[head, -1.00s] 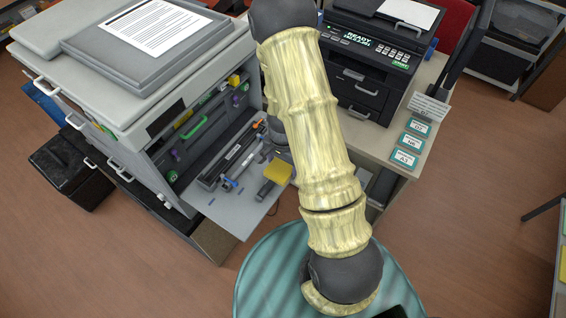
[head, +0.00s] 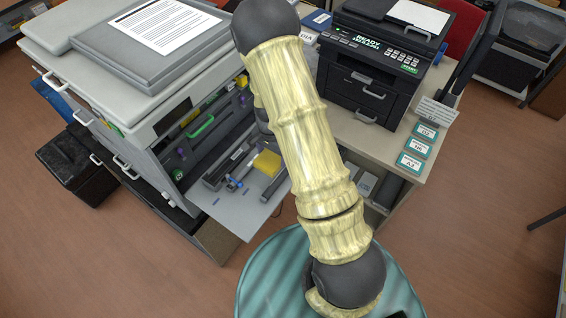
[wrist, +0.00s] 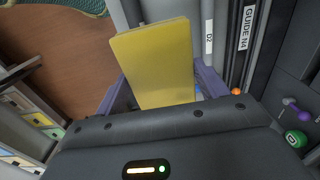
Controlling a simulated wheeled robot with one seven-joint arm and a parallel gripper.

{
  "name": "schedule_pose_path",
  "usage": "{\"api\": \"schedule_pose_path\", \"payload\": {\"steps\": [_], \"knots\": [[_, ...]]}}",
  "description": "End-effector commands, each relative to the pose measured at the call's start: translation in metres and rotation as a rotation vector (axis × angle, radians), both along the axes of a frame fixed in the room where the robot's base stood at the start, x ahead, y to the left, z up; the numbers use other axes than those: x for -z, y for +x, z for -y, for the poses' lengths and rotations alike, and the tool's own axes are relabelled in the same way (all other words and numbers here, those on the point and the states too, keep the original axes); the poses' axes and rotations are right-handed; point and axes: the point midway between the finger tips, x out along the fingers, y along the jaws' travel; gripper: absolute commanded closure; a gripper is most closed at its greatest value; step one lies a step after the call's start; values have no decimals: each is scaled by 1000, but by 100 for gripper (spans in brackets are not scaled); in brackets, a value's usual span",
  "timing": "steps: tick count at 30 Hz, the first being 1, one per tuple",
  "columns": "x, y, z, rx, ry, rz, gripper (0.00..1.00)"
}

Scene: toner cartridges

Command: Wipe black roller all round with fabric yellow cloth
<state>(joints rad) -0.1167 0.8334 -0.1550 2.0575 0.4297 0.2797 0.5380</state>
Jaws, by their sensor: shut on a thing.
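The yellow cloth (wrist: 155,60) looks like a flat, thick pad and stands up between the purple fingers of my gripper (wrist: 160,88), which is shut on it. In the head view the cloth (head: 267,163) is over the open tray of the large copier, to the right of a dark bar (head: 224,168). My arm hides most of my gripper there. I cannot tell for sure which dark bar is the black roller. In the wrist view a dark bar (wrist: 243,50) labelled GUIDE N4 and a grey one (wrist: 208,42) marked D2 lie right of the cloth, apparently apart from it.
The open copier (head: 130,120) has its tray (head: 228,216) folded out, with a small blue-ended part (head: 233,184) on it. A green handle (head: 201,126) and knobs sit inside. A black printer (head: 375,75) stands on a table to the right. A round teal surface (head: 265,285) is in front.

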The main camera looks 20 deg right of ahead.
Motion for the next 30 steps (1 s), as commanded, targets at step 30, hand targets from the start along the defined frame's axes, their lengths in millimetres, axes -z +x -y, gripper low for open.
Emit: {"api": "schedule_pose_path", "payload": {"steps": [30], "knots": [[52, 3, -3, 0, -1, -2, 46]]}}
